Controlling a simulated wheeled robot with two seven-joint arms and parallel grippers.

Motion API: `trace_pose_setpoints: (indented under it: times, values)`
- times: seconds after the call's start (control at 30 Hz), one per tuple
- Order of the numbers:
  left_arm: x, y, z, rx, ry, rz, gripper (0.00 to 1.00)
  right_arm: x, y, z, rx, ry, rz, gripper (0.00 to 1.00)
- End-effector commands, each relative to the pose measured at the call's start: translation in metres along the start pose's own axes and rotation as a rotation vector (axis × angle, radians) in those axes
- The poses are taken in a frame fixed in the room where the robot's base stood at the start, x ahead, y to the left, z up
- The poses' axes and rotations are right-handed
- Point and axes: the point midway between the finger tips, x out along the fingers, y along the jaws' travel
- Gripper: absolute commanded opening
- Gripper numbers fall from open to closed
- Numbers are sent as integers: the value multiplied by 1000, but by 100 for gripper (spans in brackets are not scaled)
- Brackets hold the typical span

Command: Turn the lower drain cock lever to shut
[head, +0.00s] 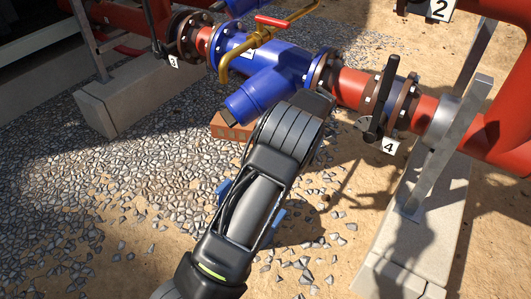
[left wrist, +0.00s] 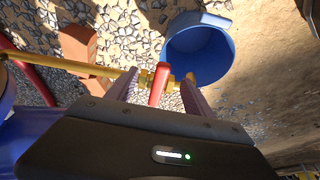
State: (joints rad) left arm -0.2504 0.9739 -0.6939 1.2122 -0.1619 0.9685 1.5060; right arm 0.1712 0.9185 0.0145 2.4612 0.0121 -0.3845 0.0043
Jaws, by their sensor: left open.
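The lower drain cock's red lever (left wrist: 160,84) shows in the left wrist view, standing between the two fingers of my left gripper (left wrist: 158,88). The gripper is open, with a gap on each side of the lever. Behind it is the brass cock body (left wrist: 178,82), joined to a brass pipe (left wrist: 70,66) from the left. In the head view my left arm hides this cock and the gripper's fingertips. Another red lever (head: 277,22) sits on brass piping above the blue strainer body (head: 290,65). My right gripper is not in view.
A blue bucket (left wrist: 195,50) stands on the gravel beyond the cock, mostly hidden in the head view. Bricks (head: 228,130) lie under the strainer. Black-levered valves tagged 3 (head: 173,61) and 4 (head: 389,146) flank it. A concrete plinth (head: 430,215) is at right.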

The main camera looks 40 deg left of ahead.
Motion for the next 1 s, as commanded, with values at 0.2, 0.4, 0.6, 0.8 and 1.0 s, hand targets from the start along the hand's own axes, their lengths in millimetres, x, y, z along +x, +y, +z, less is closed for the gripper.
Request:
trace_pose_setpoints:
  times: [0.2, 0.4, 0.6, 0.8, 1.0]
  values:
    - [0, 0, 0, 0, 0, 0, 65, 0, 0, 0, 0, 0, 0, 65]
    - [-8, 0, -1, 0, 0, 1, 65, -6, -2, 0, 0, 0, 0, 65]
    - [-32, 0, -2, 0, 0, 1, 65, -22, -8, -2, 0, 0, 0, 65]
    - [-56, 0, -2, 1, 0, 1, 65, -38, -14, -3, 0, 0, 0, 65]
    - [-70, 0, -1, 0, 0, 0, 65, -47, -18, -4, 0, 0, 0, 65]
